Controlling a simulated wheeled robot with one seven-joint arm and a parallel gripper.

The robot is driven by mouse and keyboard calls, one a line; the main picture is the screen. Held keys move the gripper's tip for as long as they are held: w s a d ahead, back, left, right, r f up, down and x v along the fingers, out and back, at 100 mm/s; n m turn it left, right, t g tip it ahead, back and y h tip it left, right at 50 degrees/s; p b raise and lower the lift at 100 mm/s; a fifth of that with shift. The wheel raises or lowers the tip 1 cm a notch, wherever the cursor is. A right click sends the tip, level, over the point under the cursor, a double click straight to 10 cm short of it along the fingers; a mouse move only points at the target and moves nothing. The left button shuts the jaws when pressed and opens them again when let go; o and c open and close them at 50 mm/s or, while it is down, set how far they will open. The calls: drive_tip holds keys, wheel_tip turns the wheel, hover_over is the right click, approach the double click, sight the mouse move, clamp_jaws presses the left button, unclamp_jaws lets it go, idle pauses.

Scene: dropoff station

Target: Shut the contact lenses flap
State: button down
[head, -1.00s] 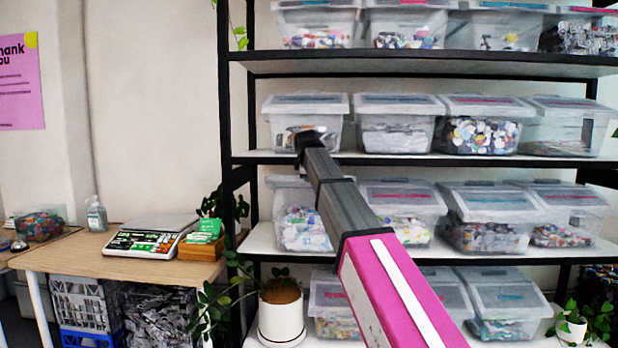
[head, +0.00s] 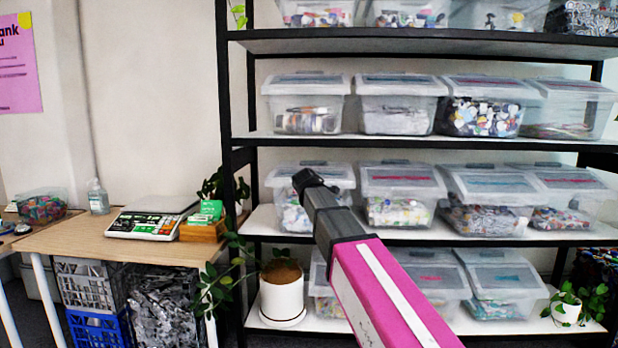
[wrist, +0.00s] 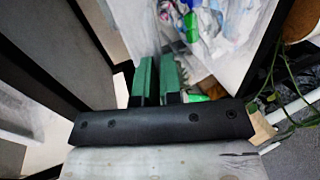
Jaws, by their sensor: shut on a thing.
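Clear lidded bins stand in rows on the black-framed shelf (head: 400,43). Their labels are too blurred to read, so I cannot tell which bin holds contact lenses. My gripper's end (head: 305,180) is in front of the leftmost bin on the third shelf, whose pale lid (head: 330,171) partly shows behind it. In the wrist view my gripper (wrist: 157,62) has two green fingers close together with a narrow gap. I cannot make out what is between them. A clear bin (wrist: 254,48) with blue, white and coloured contents shows just beyond the fingertips. Its flap is not clearly visible there.
A wooden table (head: 80,243) at left holds a scale (head: 150,221), a pump bottle (head: 97,197) and a green-and-wood box (head: 203,230). Black shelf posts (head: 228,120) are close on the left.

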wheel_tip(320, 180, down, 8)
drive_tip(key=w, duration=0.2)
drive_tip(key=shift+r, duration=0.2)
drive_tip(key=shift+d+f, duration=0.1)
drive_tip(key=c, duration=1.3)
unclamp_jaws()
drive_tip(key=shift+w, duration=0.1)
drive_tip(key=v, duration=1.1)
